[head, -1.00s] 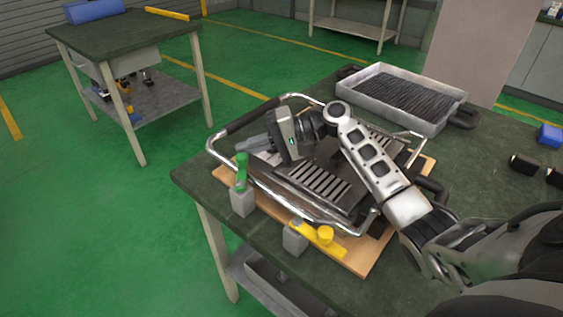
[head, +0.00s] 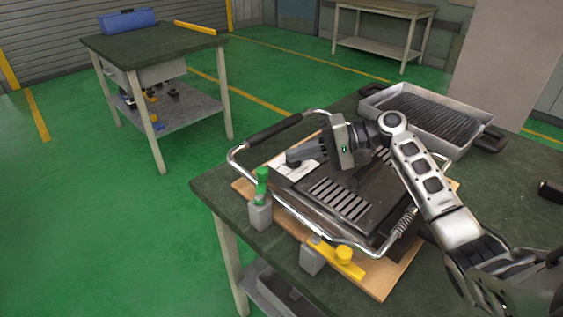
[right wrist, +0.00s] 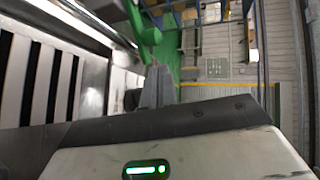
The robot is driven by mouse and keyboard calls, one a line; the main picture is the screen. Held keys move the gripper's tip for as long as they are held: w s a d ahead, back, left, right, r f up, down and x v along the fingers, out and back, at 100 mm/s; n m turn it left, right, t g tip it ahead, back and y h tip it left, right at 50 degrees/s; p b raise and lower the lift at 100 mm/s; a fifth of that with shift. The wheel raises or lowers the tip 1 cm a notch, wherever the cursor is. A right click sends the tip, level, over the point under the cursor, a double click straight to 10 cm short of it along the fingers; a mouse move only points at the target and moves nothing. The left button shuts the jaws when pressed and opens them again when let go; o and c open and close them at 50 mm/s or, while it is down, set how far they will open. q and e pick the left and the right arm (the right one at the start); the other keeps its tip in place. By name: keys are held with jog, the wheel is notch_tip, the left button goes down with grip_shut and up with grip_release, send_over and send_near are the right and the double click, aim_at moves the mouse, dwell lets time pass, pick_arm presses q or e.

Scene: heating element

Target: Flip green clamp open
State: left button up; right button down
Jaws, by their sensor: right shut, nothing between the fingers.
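The green clamp (head: 261,187) stands with its handle upright on a grey block at the left front corner of the appliance in the head view. It also shows at the top of the right wrist view (right wrist: 146,30). My right gripper (head: 291,158) is shut and empty, over the appliance, behind and to the right of the green handle with a gap between them in the head view. Its fingers (right wrist: 155,88) point towards the clamp in the right wrist view. My left gripper is not in view.
The slatted appliance (head: 330,215) with a metal tube frame (head: 240,160) sits on a wooden board (head: 385,285). A yellow clamp (head: 340,258) lies flat at its front edge. A grey tray (head: 455,143) stands behind. Open green floor lies left of the table.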

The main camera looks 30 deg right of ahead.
jog(key=b+v, duration=0.1)
jog(key=v, duration=0.8)
jog(key=shift+s+d+r, duration=0.15)
jog(key=shift+d, duration=0.1)
